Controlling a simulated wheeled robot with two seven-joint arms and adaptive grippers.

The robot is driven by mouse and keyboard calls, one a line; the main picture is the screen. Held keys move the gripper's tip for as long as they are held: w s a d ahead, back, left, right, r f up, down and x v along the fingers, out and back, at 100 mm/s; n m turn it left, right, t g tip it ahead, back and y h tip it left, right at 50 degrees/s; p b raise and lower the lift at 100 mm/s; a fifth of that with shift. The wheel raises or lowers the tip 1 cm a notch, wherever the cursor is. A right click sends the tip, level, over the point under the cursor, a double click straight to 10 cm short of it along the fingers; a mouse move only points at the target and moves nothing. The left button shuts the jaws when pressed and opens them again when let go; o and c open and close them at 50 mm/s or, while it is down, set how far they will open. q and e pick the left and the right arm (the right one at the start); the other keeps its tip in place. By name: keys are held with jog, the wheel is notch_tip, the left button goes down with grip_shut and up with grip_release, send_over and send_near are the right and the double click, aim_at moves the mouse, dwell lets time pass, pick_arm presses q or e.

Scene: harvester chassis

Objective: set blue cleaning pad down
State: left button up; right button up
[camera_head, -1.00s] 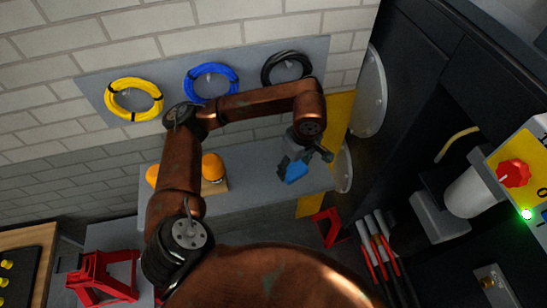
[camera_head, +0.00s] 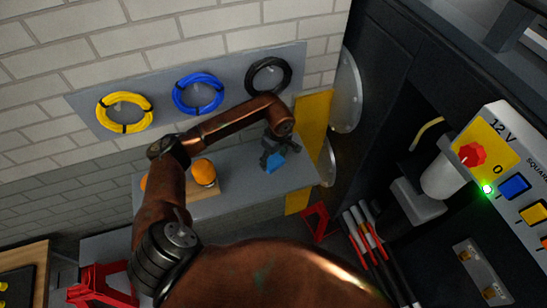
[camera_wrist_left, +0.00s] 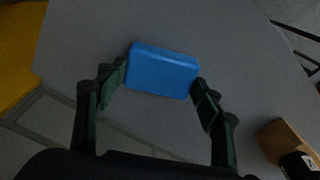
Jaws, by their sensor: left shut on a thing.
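The blue cleaning pad (camera_head: 275,162) is at the tips of my left gripper (camera_head: 273,155), over the right part of the grey shelf (camera_head: 243,182). In the left wrist view the pad (camera_wrist_left: 162,70) lies between the two dark fingers of the left gripper (camera_wrist_left: 160,85), one at each short end. The gripper is shut on it. The grey surface is right behind the pad; I cannot tell whether the pad touches it. My right gripper is not in view.
Orange round things (camera_head: 203,172) sit on a wooden block (camera_head: 205,190) left of the pad. Yellow (camera_head: 125,112), blue (camera_head: 198,93) and black (camera_head: 268,76) cable coils hang on the panel above. The dark machine with a switch box (camera_head: 490,150) stands at right.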

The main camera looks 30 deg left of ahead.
aim_at(274, 163)
pick_arm(q)
jog(key=shift+s+f, duration=0.1)
jog(key=shift+s, duration=0.25)
jog(key=o, duration=0.9)
jog(key=shift+w+f, duration=0.1)
jog(key=shift+w, duration=0.1)
jog(key=shift+o, duration=0.5)
jog(key=shift+s, duration=0.1)
jog(key=shift+r, duration=0.45)
jog(key=r, duration=0.2)
jog(key=r+b, duration=0.1)
jog(key=r, duration=0.1)
jog(key=r+b, duration=0.1)
jog(key=r, duration=0.1)
jog(key=shift+d, duration=0.35)
jog(key=shift+s+r, duration=0.1)
jog(key=shift+r, duration=0.3)
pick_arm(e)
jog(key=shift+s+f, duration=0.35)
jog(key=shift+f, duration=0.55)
